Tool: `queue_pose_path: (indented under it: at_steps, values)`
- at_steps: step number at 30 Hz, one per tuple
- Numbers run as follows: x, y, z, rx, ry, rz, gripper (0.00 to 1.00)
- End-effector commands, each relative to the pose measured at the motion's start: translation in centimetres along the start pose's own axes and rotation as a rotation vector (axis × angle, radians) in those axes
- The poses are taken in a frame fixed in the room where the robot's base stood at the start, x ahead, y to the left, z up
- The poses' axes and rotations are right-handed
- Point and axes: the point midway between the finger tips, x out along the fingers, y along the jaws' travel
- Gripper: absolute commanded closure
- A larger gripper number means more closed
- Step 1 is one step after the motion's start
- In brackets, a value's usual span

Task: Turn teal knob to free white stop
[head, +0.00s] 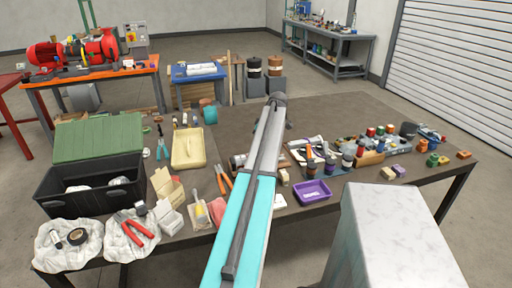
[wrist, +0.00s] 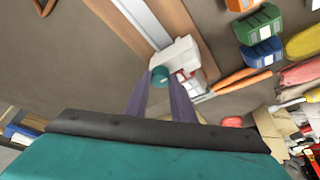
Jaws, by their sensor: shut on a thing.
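In the wrist view, a small round teal knob (wrist: 158,75) sits on the near left side of a white stop (wrist: 180,57). The white stop is a blocky piece at the end of a pale rail (wrist: 146,20) that runs between brown strips. My gripper (wrist: 161,84) has its two purple-grey fingers on either side of the knob and is shut on it. The fingertip contact is small and partly hidden. In the head view my own arm covers the middle of the table, and I cannot make out the knob, the stop or the fingers there.
In the wrist view, orange handles (wrist: 243,80) lie just right of the stop, with blue (wrist: 262,54) and green bins beyond. In the head view, the dark table (head: 330,112) is clear at its back. A purple tray (head: 312,192) and a black crate (head: 95,185) stand nearer.

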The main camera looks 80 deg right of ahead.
Motion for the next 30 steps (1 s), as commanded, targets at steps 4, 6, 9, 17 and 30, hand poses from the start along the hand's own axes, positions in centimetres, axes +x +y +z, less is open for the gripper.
queue_pose_path:
  at_steps: [4,6,9,17,30]
  values:
    - [-0.01,0.02,0.05,-0.019,-0.001,-0.008,1.0]
    - [-0.01,0.0,0.05,-0.022,-0.001,-0.01,1.0]
    - [-0.01,-0.02,0.04,-0.023,-0.001,-0.01,1.0]
    - [0.01,-0.03,0.03,-0.021,-0.001,-0.01,0.66]
    - [-0.18,0.0,-0.02,-0.021,-0.001,-0.009,0.59]
